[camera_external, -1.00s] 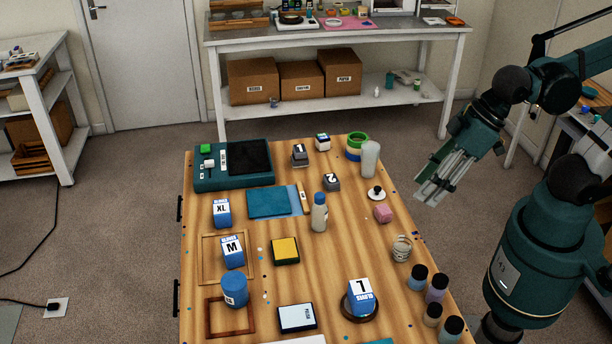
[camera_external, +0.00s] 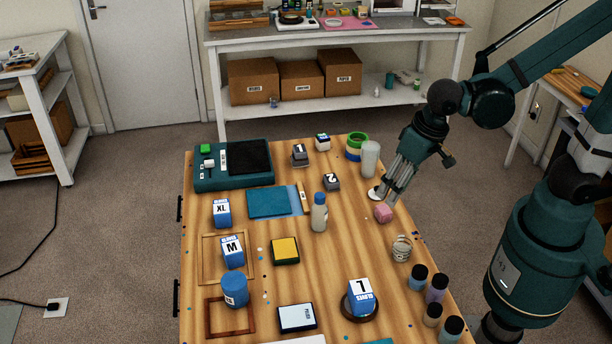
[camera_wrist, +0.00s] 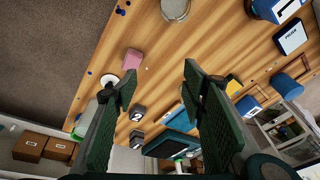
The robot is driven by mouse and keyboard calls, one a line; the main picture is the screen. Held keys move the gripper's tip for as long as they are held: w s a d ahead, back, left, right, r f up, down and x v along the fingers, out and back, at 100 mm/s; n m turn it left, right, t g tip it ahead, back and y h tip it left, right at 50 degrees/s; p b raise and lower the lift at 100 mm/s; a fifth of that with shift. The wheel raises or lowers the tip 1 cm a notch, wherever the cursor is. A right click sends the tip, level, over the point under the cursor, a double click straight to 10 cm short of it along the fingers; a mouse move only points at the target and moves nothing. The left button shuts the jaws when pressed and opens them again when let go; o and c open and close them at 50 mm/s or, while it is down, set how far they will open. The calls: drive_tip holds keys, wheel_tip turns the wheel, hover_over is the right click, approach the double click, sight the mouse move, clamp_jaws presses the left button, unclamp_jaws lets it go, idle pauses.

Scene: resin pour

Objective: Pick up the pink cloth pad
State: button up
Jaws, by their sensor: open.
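The pink cloth pad (camera_external: 383,213) is a small block-like pad on the right side of the wooden table. It also shows in the wrist view (camera_wrist: 133,59), up and left of centre, just beyond the left finger. My gripper (camera_external: 383,196) is above the table's right edge, close to the pad and slightly behind it in the external view. In the wrist view my gripper (camera_wrist: 161,80) is open, with nothing between its fingers. I cannot tell from these views whether a finger touches the pad.
A white disc with a black knob (camera_external: 374,193) lies close behind the pad, partly hidden by my gripper. A translucent cup (camera_external: 370,160) stands farther back. A glass jar (camera_external: 401,249) is in front, and a bottle (camera_external: 319,212) stands to the left. Bare wood lies between bottle and pad.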

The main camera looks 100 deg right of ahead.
sight(384, 209)
drive_tip(key=d+f+m, duration=0.1)
drive_tip(key=d+f, duration=0.1)
drive_tip(key=d+f+m+g, duration=0.1)
drive_tip(key=d+f+m, duration=0.2)
drive_tip(key=d+f, duration=0.1)
drive_tip(key=shift+s+f+g, duration=0.25)
drive_tip(key=shift+s+g, duration=0.05)
drive_tip(key=shift+g, duration=0.1)
drive_tip(key=shift+s+d+f+m, duration=0.2)
drive_tip(key=shift+d+f+m, duration=0.2)
drive_tip(key=shift+f+m, duration=0.2)
drive_tip(key=shift+d+f, duration=0.2)
drive_tip(key=shift+f, duration=1.05)
drive_tip(key=shift+d+f+b, duration=0.2)
drive_tip(key=shift+f+b, duration=0.15)
drive_tip(key=shift+f, duration=0.95)
drive_tip(key=shift+d+f+b, duration=0.2)
drive_tip(key=shift+f+b, duration=0.15)
drive_tip(key=shift+f, duration=0.95)
drive_tip(key=c, duration=0.9)
